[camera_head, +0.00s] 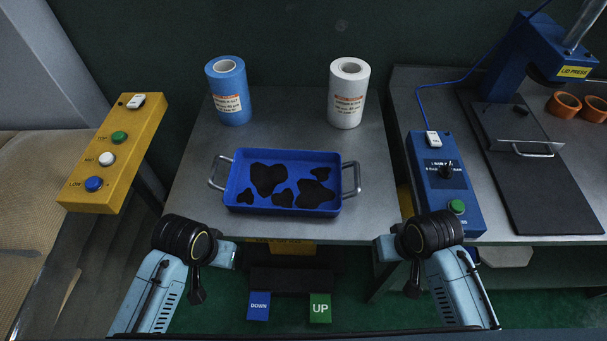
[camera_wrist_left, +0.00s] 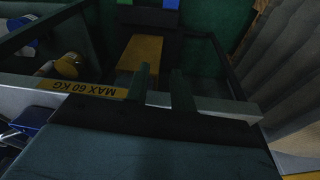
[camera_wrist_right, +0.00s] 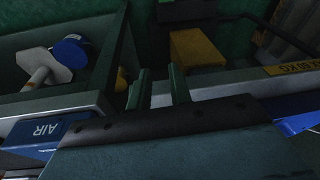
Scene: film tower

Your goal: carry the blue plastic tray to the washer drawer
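The blue plastic tray (camera_head: 287,158) sits on the grey metal table (camera_head: 185,205), level, with a silver handle at each short end. Several irregular black patches lie on its floor. My left gripper (camera_head: 228,256) is just off the table's front edge, below and apart from the tray's left handle (camera_head: 217,172). Its two fingers stand apart and empty in the left wrist view (camera_wrist_left: 161,90). My right gripper (camera_head: 384,250) is near the front right corner, below and apart from the right handle (camera_head: 352,179). Its fingers are also apart and empty in the right wrist view (camera_wrist_right: 160,88). I cannot identify a washer drawer.
A blue roll (camera_head: 229,92) and a white roll (camera_head: 348,94) stand behind the tray. A yellow button box (camera_head: 117,155) is at left, a blue control box (camera_head: 444,185) and a lid press (camera_head: 525,60) at right. Blue DOWN (camera_head: 258,306) and green UP (camera_head: 320,307) pedals are below.

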